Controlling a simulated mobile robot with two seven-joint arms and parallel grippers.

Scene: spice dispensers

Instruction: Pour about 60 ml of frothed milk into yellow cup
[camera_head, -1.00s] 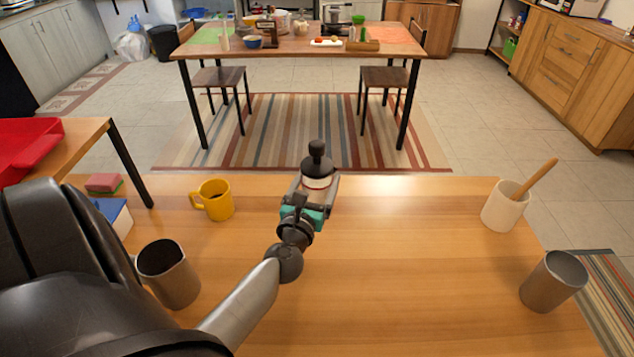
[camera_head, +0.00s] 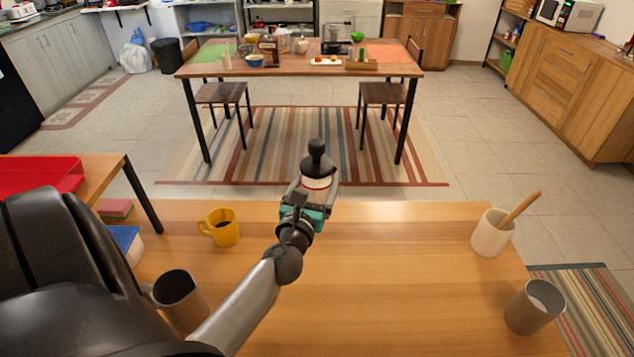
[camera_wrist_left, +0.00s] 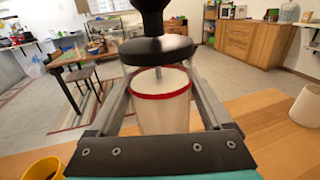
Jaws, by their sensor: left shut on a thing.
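The yellow cup (camera_head: 222,228) stands upright on the near table, left of my left gripper, with dark liquid inside. It also shows at the lower left of the left wrist view (camera_wrist_left: 42,168). My left gripper (camera_head: 318,185) is shut on a white frother jug with a red band (camera_wrist_left: 162,108), which has a black lid and knob (camera_head: 317,160). The jug is upright near the table's far edge; whether it touches the table is unclear. My right gripper is not in view.
A metal pitcher (camera_head: 181,303) stands at lower left, partly behind my arm. Another (camera_head: 533,308) with a pale inside stands at right. A cream pot (camera_head: 490,236) holds a wooden tool. A sponge (camera_head: 116,208) lies at left. The table's middle right (camera_head: 400,280) is clear.

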